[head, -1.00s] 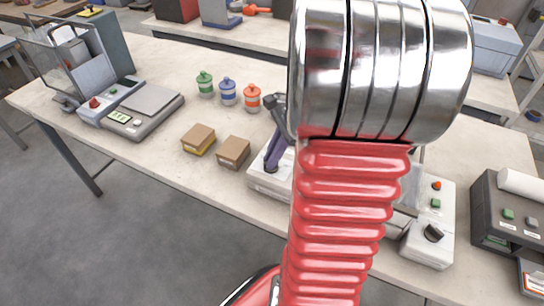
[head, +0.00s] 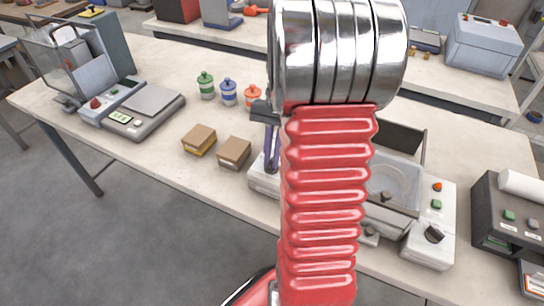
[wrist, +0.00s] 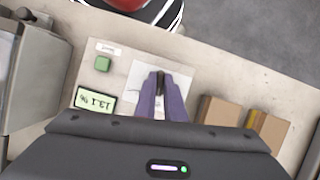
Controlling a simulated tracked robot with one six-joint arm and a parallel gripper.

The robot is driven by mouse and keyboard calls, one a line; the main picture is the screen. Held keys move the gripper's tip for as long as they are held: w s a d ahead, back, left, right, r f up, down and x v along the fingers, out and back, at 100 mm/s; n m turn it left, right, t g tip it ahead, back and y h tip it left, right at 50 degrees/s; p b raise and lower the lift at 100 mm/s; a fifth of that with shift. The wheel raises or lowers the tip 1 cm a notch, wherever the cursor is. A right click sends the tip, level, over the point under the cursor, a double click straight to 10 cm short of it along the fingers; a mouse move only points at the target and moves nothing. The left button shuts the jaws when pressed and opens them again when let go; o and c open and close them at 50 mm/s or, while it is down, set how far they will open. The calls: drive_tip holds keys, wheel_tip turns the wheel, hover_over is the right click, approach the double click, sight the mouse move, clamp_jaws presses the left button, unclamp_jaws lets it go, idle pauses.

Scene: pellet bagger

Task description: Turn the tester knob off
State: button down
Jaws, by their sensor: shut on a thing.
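The tester (wrist: 92,68) is a pale box with a green button and a lit display reading 13.1 %, upside down in the wrist view. Its dark knob (wrist: 160,78) stands on a white plate beside the display. My gripper (wrist: 160,85) has its two purple fingers shut on the knob, one on each side. In the head view, the left end of the tester (head: 260,183) shows below my gripper (head: 270,165). My red arm hides the tester's display and button there. The knob's pointer and setting cannot be made out.
Two small cardboard boxes (head: 199,139) lie just left of the tester. Green, blue and orange jars (head: 228,92) stand behind them. A scale (head: 145,108) is at the far left. A machine with an open basin (head: 392,183) and another black knob (head: 434,234) stands right.

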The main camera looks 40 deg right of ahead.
drive_tip(key=n, duration=0.2)
drive_tip(key=n+g+h, duration=0.1)
drive_tip(key=n, duration=0.2)
drive_tip(key=shift+w+n+g+h, duration=0.15)
drive_tip(key=shift+n+g+h, duration=0.15)
drive_tip(key=shift+a+n+g+h, duration=0.15)
drive_tip(key=shift+n+h, duration=0.25)
drive_tip(key=shift+n, duration=0.75)
drive_tip(key=shift+d+n+g+h, duration=0.15)
drive_tip(key=shift+n+h, duration=0.25)
drive_tip(key=shift+n, duration=0.75)
drive_tip(key=shift+a, duration=0.1)
drive_tip(key=c, duration=1.8)
unclamp_jaws()
drive_tip(key=shift+c, duration=0.2)
drive_tip(key=a+v, duration=0.1)
drive_tip(key=v, duration=1.2)
drive_tip(key=shift+w+d+r, duration=0.15)
drive_tip(key=shift+d+r, duration=0.2)
drive_tip(key=shift+d, duration=0.1)
